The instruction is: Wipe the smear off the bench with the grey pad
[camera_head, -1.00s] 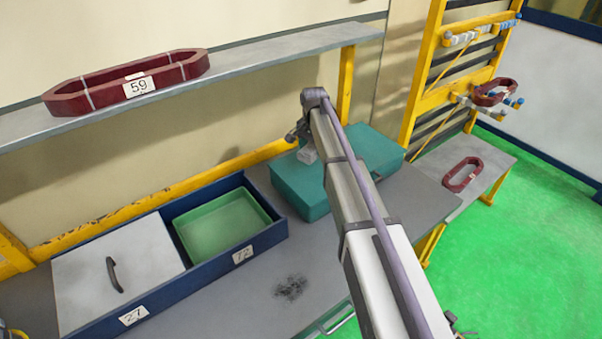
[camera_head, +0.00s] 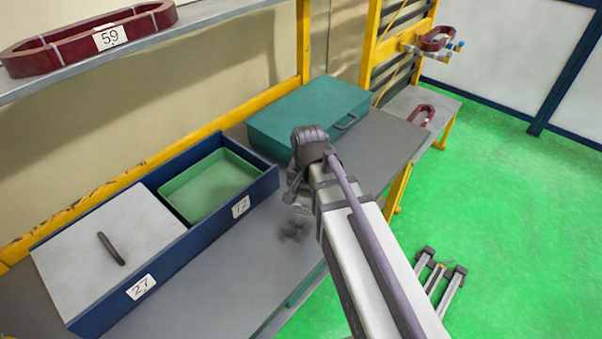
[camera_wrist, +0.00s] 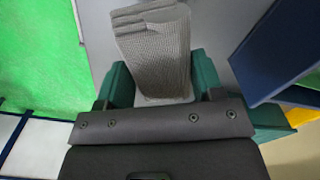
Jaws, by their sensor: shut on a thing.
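My gripper (camera_head: 298,190) is over the bench, between the teal case and the dark smear (camera_head: 293,231). It is shut on the grey pad (camera_wrist: 158,52), which fills the upper middle of the wrist view with its ribbed, woven-looking face. The pad is hard to make out in the head view, behind my wrist. The smear lies on the grey bench top (camera_head: 225,268), just below my gripper in the picture. My arm may hide part of it. I cannot tell whether the pad touches the bench.
The teal case (camera_head: 305,108) stands behind my gripper. A blue divided tray (camera_head: 185,245) on the left holds a green bin (camera_head: 212,190) beside a grey lid (camera_head: 105,250). A shelf with a dark red coil (camera_head: 90,42) is above. Bench right of the case is clear.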

